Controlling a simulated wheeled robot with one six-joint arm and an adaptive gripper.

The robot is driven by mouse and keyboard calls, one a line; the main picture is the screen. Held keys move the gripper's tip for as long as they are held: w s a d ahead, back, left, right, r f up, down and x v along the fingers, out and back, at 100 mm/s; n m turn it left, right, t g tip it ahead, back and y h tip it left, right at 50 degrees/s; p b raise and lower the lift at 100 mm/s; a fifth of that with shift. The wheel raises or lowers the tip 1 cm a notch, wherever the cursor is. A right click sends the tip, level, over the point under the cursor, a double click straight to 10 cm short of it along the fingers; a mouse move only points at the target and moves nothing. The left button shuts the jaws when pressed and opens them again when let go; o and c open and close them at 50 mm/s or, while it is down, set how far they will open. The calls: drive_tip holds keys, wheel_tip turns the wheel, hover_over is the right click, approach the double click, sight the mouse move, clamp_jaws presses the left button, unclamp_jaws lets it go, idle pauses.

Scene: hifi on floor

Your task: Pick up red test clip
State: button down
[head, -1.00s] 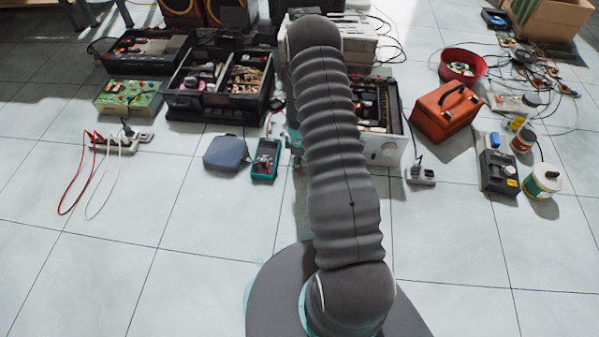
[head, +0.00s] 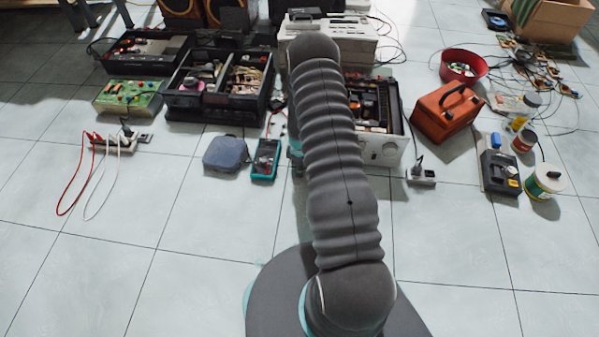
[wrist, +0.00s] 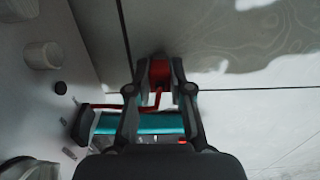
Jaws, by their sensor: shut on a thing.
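In the wrist view, my gripper (wrist: 158,78) is shut on the red test clip (wrist: 159,71), which sits between its two fingertips. A red lead (wrist: 130,107) runs from the clip to the left, over the teal multimeter (wrist: 150,123). The multimeter lies below my gripper and is partly hidden by the fingers. In the head view, the multimeter (head: 265,158) lies on the floor just left of my arm. The clip and my fingertips are hidden behind my arm there.
A blue-grey pouch (head: 226,154) lies left of the multimeter. An opened instrument case (head: 385,146) stands behind my arm, with an orange toolbox (head: 446,112) to its right. A black parts box (head: 222,88) stands at the back left. The front floor tiles are clear.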

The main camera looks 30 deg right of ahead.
drive_tip(key=shift+r, duration=0.1)
drive_tip(key=shift+r, duration=0.5)
drive_tip(key=r, duration=0.2)
drive_tip(key=d+r+p, duration=0.1)
drive_tip(key=r, duration=0.1)
drive_tip(key=shift+s, duration=0.35)
drive_tip(key=s+d+r+p, duration=0.1)
drive_tip(key=s+d+r, duration=0.5)
drive_tip(key=d, duration=0.3)
wheel_tip(320, 180, up, 7)
drive_tip(key=p, duration=0.3)
drive_tip(key=shift+a+p, duration=0.2)
drive_tip(key=shift+p, duration=0.15)
drive_tip(key=shift+a, duration=0.1)
idle(0.4)
